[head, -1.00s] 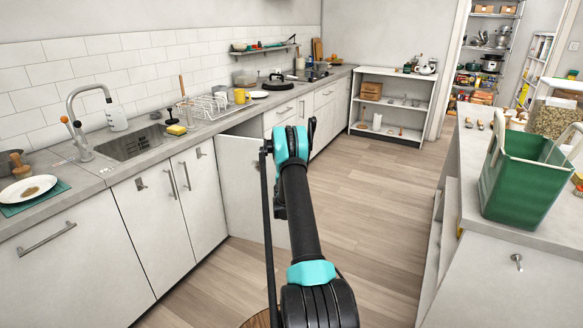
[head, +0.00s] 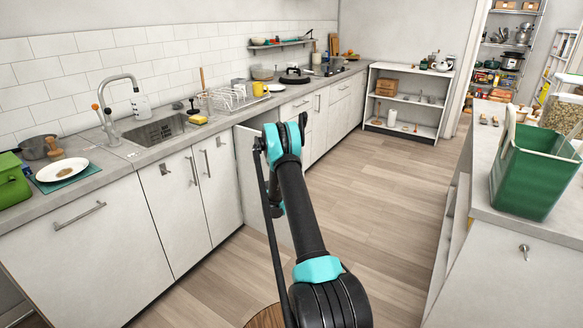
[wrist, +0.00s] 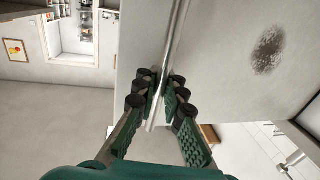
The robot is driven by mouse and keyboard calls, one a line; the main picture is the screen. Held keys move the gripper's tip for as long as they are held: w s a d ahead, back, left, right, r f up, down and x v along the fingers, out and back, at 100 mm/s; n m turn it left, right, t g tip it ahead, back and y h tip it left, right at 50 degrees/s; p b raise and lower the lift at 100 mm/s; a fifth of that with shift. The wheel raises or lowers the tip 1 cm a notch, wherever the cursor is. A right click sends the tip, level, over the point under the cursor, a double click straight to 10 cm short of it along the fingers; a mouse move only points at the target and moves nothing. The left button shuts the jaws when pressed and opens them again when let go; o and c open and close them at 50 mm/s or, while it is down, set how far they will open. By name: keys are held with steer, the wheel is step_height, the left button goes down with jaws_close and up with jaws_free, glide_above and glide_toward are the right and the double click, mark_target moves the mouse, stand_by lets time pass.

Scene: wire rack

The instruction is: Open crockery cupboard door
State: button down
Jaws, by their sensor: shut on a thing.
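The crockery cupboard door (head: 250,190) is a pale grey panel. It stands swung out from the counter front in the head view, partly behind my arm. In the wrist view the panel (wrist: 235,55) shows close up, with a dark round smudge on it. A slim metal bar handle (wrist: 175,40) runs down the panel. My gripper (wrist: 161,92) has its dark padded fingers closed on both sides of this handle. In the head view my arm hides the fingers and the handle.
Closed cupboard fronts (head: 180,215) stand left of the open door. The counter above holds a sink (head: 160,132) and a dish rack (head: 235,97). An island counter with a green bin (head: 530,175) is at the right. The wooden floor (head: 375,190) between is clear.

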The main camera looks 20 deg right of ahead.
steer(key=c, duration=1.8)
jaws_free()
steer(key=shift+s+d, duration=0.2)
steer(key=shift+d, duration=0.1)
steer(key=shift+o, duration=1)
steer(key=shift+w+a, duration=0.1)
steer(key=shift+a, duration=0.15)
steer(key=v, duration=1.2)
